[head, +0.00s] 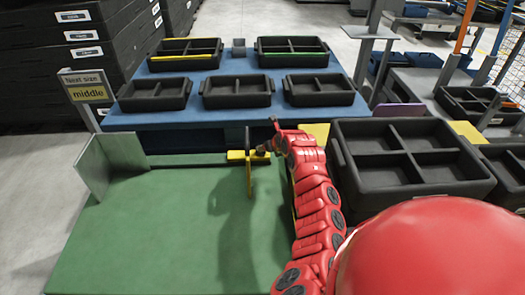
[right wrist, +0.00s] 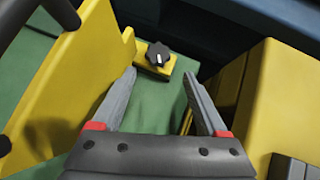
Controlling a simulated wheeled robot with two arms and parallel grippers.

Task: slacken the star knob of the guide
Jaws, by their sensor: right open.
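The black star knob (right wrist: 159,54) sits on a small yellow block at the green table's edge in the right wrist view. The yellow guide (head: 236,156) stands on the green table in the head view. A large yellow plate, seemingly part of the guide, fills the left of the right wrist view (right wrist: 75,85). My right gripper (right wrist: 160,76) is open and empty. Its two grey fingers point toward the knob, one on each side of it in the picture, with the knob beyond the tips. In the head view my right gripper (head: 263,149) is small beside the guide. My left gripper is not in view.
The green table (head: 150,225) is mostly clear, with a grey metal plate (head: 112,165) at its left. A yellow block (right wrist: 270,100) stands close to the right finger. Black trays (head: 236,91) stand on the blue table behind. A large black divided crate (head: 415,190) stands right of my arm.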

